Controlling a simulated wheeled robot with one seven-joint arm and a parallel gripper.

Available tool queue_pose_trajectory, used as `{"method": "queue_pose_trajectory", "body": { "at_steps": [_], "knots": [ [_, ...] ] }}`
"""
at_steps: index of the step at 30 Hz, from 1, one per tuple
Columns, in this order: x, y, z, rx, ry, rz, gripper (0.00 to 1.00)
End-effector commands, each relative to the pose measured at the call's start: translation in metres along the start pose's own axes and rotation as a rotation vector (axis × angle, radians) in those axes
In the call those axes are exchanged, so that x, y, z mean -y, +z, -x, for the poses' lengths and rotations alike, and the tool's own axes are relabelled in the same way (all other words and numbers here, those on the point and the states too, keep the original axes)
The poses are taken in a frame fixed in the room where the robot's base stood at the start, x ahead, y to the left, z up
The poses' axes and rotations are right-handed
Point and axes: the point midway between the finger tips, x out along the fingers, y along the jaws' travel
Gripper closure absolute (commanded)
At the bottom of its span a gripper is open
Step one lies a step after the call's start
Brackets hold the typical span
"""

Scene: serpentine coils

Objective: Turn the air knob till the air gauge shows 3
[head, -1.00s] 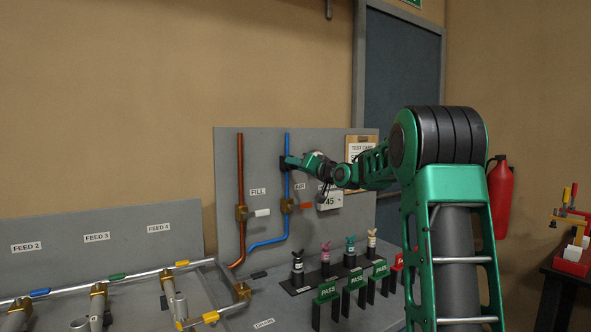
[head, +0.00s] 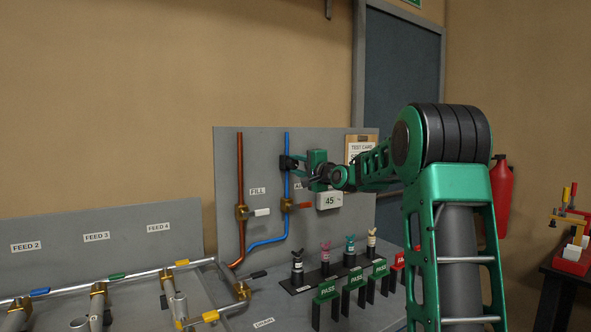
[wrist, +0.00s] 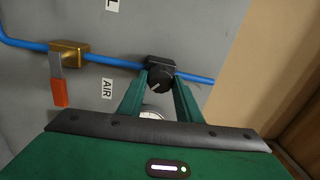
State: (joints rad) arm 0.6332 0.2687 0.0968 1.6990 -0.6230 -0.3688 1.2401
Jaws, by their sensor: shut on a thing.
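The air knob (wrist: 159,77) is black with a pale mark and sits on the blue pipe (wrist: 110,60). In the wrist view my gripper (wrist: 161,82) has its two green fingers on either side of the knob, shut on it. In the head view my gripper (head: 289,163) reaches the blue pipe (head: 287,145) from the right, above the orange-handled valve. A round white dial (wrist: 152,112), likely the air gauge, shows between the fingers. It is mostly hidden by my gripper, and its reading cannot be made out.
The AIR valve has an orange handle (wrist: 60,93). A white display (head: 329,201) reads 45. A copper pipe (head: 240,170) stands left of the blue one. A door (head: 403,90) is behind my arm.

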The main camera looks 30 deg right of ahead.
Motion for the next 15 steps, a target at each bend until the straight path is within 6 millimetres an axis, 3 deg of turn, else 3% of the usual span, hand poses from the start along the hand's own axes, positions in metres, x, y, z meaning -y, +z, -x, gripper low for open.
{"method": "queue_pose_trajectory", "body": {
  "at_steps": [15],
  "knots": [
    [-0.0048,-0.0024,0.0008,-0.028,0.006,-0.487,0.91]
  ]
}}
